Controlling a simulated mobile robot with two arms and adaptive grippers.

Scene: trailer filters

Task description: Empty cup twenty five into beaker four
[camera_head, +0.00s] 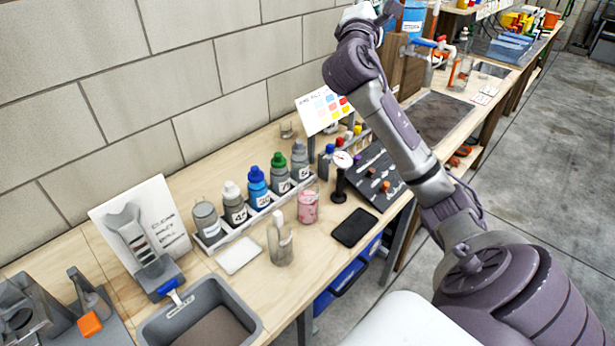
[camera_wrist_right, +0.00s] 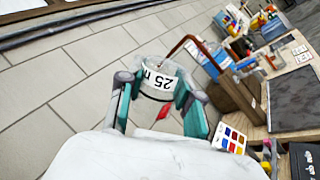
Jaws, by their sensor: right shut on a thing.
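Cup twenty five (camera_wrist_right: 158,78) is a clear cup with a white label reading 25. My right gripper (camera_wrist_right: 153,86) is shut on it, with teal fingers on both sides in the right wrist view. In the head view the right arm reaches up to the top edge, where its hand is mostly cut off. Beakers stand on the bench: one with pink contents (camera_head: 308,208) and one clear beaker (camera_head: 281,246) holding a pale stick. I can read no four on either, so I cannot tell which is beaker four. My left gripper is not in view.
Capped bottles (camera_head: 257,187) stand in a row on a white tray. A white card (camera_head: 140,225), grey bin (camera_head: 203,318) and black phone-like slab (camera_head: 355,228) are nearby. A blue container (camera_head: 412,20) stands close to the raised hand. A block wall backs the bench.

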